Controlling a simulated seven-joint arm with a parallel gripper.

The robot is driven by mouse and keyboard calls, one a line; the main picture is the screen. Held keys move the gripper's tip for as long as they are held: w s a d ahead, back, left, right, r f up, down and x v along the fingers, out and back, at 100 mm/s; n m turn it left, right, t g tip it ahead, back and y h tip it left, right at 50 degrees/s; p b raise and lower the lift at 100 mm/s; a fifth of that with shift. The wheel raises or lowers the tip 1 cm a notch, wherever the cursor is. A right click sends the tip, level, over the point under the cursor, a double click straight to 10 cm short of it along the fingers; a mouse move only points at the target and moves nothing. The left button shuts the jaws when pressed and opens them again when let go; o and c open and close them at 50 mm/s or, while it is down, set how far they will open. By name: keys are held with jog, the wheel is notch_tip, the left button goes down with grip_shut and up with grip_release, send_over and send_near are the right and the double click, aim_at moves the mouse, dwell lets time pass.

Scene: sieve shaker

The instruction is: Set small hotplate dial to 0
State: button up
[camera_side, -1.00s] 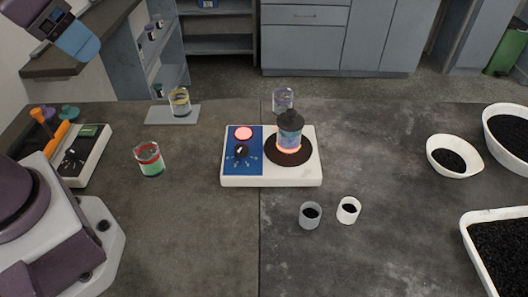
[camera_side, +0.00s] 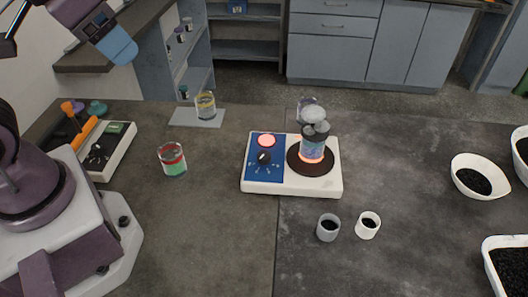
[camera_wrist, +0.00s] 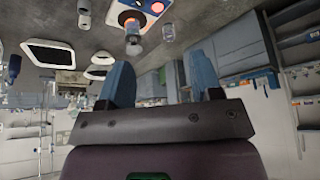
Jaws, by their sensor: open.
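The small hotplate (camera_side: 330,187) is a white box on the counter with a blue control panel (camera_side: 253,172) on its left. The black dial (camera_side: 264,157) is on that panel amid white marks; its exact setting is too small to read. A red lamp (camera_side: 266,140) is lit above it. A beaker (camera_side: 312,148) stands on the dark round plate, with an orange glow beneath and a pale puff above. My gripper (camera_side: 118,46) is at the upper left, well away from the dial; its blue fingers are apart and empty in the wrist view (camera_wrist: 160,82).
A glass with red and green contents (camera_side: 173,160) stands left of the hotplate. A device with knobs (camera_side: 104,150) is farther left. Two small cups (camera_side: 348,227) stand in front. White bowls and trays of black grains (camera_side: 478,178) are at right. The counter left of the hotplate's front is clear.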

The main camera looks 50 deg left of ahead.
jog(key=w+d+f+m+g, duration=0.3)
jog(key=w+f+g, duration=0.1)
jog(key=w+f, duration=0.35)
jog(key=m+g, duration=0.1)
jog(key=m, duration=1.1)
send_near(264, 154)
notch_tip(264, 154, down, 9)
jog(key=shift+f, duration=0.2)
jog(key=shift+w, duration=0.1)
jog(key=c, duration=0.9)
